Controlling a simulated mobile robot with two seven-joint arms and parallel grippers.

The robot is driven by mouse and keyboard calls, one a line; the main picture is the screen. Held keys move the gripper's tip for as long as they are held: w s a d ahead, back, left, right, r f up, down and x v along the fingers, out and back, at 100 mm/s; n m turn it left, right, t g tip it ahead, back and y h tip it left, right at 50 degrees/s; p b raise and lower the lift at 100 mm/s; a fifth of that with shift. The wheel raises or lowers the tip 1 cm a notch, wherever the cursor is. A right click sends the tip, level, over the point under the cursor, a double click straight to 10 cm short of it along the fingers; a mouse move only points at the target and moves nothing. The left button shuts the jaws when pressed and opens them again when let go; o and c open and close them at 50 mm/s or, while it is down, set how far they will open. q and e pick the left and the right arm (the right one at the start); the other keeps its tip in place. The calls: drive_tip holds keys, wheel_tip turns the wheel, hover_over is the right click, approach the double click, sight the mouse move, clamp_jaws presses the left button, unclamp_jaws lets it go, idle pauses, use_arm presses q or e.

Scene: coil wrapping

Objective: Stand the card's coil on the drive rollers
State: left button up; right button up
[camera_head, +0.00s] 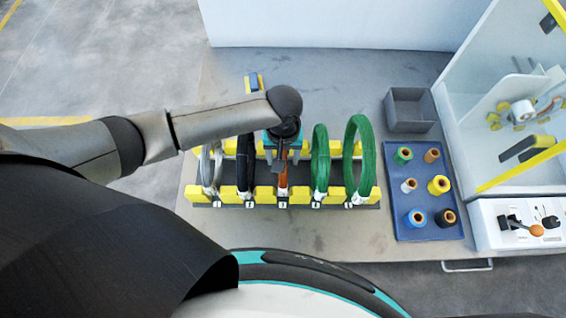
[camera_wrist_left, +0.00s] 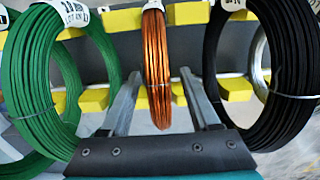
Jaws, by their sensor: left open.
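A copper-orange coil (camera_head: 283,180) stands upright in the middle slot of the coil rack (camera_head: 265,194). My left gripper (camera_head: 283,150) is above that slot with its fingers pointing down. In the left wrist view its open fingers (camera_wrist_left: 172,82) lie on either side of the copper coil (camera_wrist_left: 157,60), with gaps showing on both sides. A black coil (camera_head: 244,162) and a silver-grey coil (camera_head: 209,168) stand to its left, a green coil (camera_head: 319,160) and a larger green coil (camera_head: 365,160) to its right. The drive rollers (camera_head: 520,112) appear to be the yellow ones inside the machine. My right gripper is not visible.
A blue tray (camera_head: 427,226) with several coloured spools lies right of the rack, with an empty grey bin (camera_head: 410,110) behind it. The white machine (camera_head: 490,75) with a clear yellow-edged panel and a control box (camera_head: 490,238) stands at the right. The table behind the rack is mostly clear.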

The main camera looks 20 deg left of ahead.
use_arm(q)
drive_tip(key=shift+c, duration=0.4)
clamp_jaws()
idle(1.0)
